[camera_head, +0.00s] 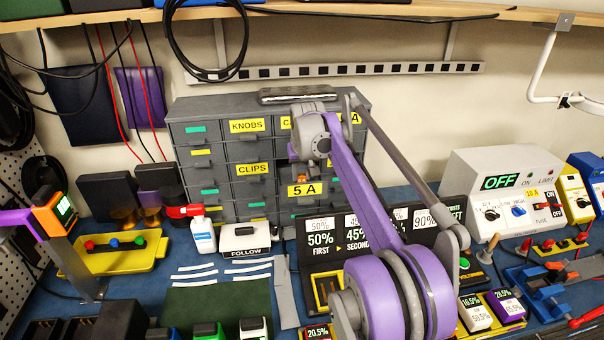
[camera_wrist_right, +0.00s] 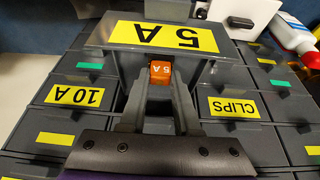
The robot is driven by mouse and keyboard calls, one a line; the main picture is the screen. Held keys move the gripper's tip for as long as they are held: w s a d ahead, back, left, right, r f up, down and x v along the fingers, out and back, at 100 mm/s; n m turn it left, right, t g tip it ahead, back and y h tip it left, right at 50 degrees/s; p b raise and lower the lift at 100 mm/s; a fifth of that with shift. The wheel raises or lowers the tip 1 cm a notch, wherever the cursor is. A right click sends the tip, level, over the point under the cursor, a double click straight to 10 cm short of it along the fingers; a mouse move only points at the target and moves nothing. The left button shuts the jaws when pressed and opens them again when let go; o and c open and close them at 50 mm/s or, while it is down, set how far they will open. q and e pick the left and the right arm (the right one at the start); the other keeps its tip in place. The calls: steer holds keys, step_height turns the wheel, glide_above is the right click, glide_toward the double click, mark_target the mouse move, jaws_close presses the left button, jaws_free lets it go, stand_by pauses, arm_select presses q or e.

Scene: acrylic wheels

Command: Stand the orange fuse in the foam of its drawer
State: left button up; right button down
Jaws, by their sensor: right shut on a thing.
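The orange fuse (camera_wrist_right: 161,71), marked 5 A, is between the fingertips of my right gripper (camera_wrist_right: 160,82) in the wrist view. A small orange patch of the fuse (camera_head: 301,177) shows in the head view above the drawer front. The 5 A drawer (camera_head: 319,189) is pulled out of the grey cabinet, and its yellow label (camera_wrist_right: 150,36) is upside down in the wrist view. My right gripper (camera_head: 300,165) is shut on the fuse at the drawer's opening. The foam and the fuse's lower end are hidden, so I cannot tell whether they touch. My left gripper is out of view.
The grey cabinet (camera_head: 195,135) has closed drawers around the open one, including CLIPS and 10 A. A white box (camera_head: 245,240) and a white bottle (camera_head: 203,236) stand in front of it. A percentage-marked board (camera_head: 320,252) stands below the drawer.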

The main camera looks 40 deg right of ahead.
stand_by(0.4)
steer(key=c, duration=0.5)
jaws_free()
steer(key=shift+c, duration=0.2)
steer(key=v, duration=1)
steer(key=shift+s+r+p, duration=0.2)
steer(key=shift+r+p, duration=0.1)
steer(key=shift+r, duration=0.05)
steer(key=shift+a, duration=0.2)
